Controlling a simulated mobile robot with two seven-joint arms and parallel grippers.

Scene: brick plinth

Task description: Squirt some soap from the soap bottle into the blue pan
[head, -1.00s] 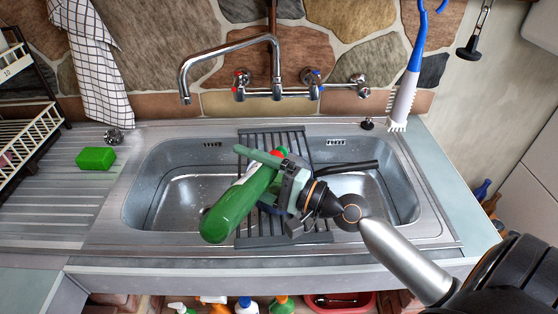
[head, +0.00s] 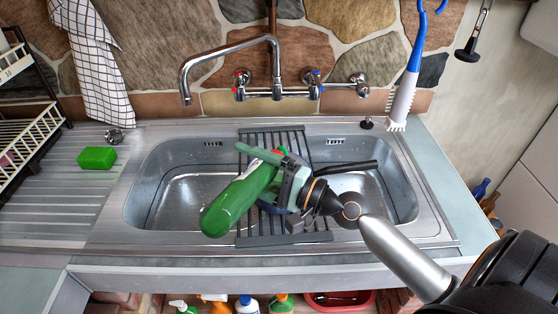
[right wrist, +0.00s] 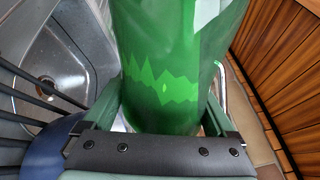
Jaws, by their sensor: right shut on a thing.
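The green soap bottle (head: 236,203) is held tilted over the sink, its wide end toward the lower left and its red end (head: 280,151) toward the back. My right gripper (head: 268,171) is shut around it near the red end. The right wrist view shows the bottle (right wrist: 170,60) between the fingers. The blue pan (head: 268,208) is mostly hidden below the bottle and gripper, on the rack. Its black handle (head: 346,167) points right. A blue edge of it shows in the right wrist view (right wrist: 42,152). I cannot see any soap coming out. My left gripper is out of view.
The dark rack (head: 255,240) lies across the metal sink (head: 140,200). A faucet (head: 230,58) reaches over from the back wall. A green sponge (head: 97,158) lies on the drainboard at left. A white-and-blue brush (head: 405,90) stands at the back right.

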